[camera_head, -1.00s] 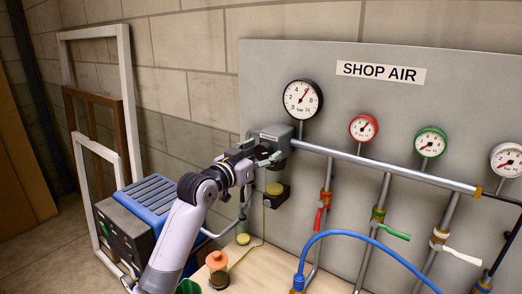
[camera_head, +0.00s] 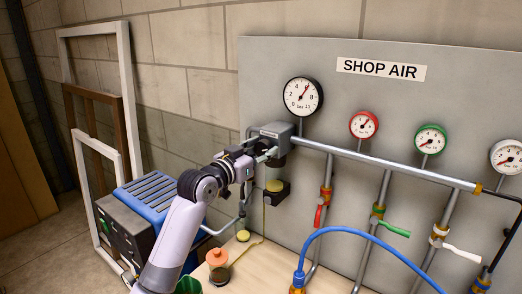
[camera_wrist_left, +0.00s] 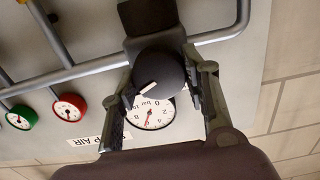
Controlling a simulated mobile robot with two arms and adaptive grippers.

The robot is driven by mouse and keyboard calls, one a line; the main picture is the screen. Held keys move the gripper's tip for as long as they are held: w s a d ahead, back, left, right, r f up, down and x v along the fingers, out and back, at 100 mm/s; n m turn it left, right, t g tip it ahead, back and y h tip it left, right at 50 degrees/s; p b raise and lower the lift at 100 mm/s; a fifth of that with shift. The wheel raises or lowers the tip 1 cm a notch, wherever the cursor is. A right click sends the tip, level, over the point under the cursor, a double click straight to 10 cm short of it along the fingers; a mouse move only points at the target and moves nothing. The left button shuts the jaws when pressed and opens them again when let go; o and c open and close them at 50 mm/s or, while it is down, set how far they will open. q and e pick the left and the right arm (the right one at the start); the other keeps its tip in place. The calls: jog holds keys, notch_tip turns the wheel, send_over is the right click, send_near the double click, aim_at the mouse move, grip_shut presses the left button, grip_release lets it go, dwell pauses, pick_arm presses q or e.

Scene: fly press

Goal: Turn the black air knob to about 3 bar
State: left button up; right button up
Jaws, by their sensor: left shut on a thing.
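The black air knob (camera_wrist_left: 157,76) sits between the two fingers of my left gripper (camera_head: 264,152), which is shut on it. A pale pointer mark on the knob shows in the left wrist view. In the head view the gripper mostly hides the knob, at the front of the grey regulator block (camera_head: 277,130). The large black-rimmed gauge (camera_head: 303,97) stands above the block. Its red needle points up and to the right, at roughly 6. The same gauge (camera_wrist_left: 152,116) shows upside down and partly covered behind the knob in the wrist view. My right gripper is not in view.
A grey pipe (camera_head: 380,167) runs right from the block, with red, green and white valve branches below. A blue hose (camera_head: 345,232) arches in front. A blue-topped box (camera_head: 152,201) stands left of my arm. An orange-topped jar (camera_head: 217,260) stands on the wooden bench (camera_head: 262,262).

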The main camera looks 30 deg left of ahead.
pick_arm(q)
jog(key=n+p, duration=0.3)
jog(key=n, duration=0.1)
jog(key=shift+a+r, duration=0.1)
jog(key=shift+r, duration=0.05)
jog(key=n+p, duration=0.1)
jog(key=n, duration=0.1)
jog(key=shift+n+p, duration=0.3)
jog(key=shift+n, duration=0.1)
jog(key=shift+n+p, duration=0.4)
jog(key=shift+n, duration=0.5)
jog(key=n, duration=0.2)
jog(key=shift+a+f+n, duration=0.1)
jog(key=shift+f+n, duration=0.1)
jog(key=shift+n, duration=1.3)
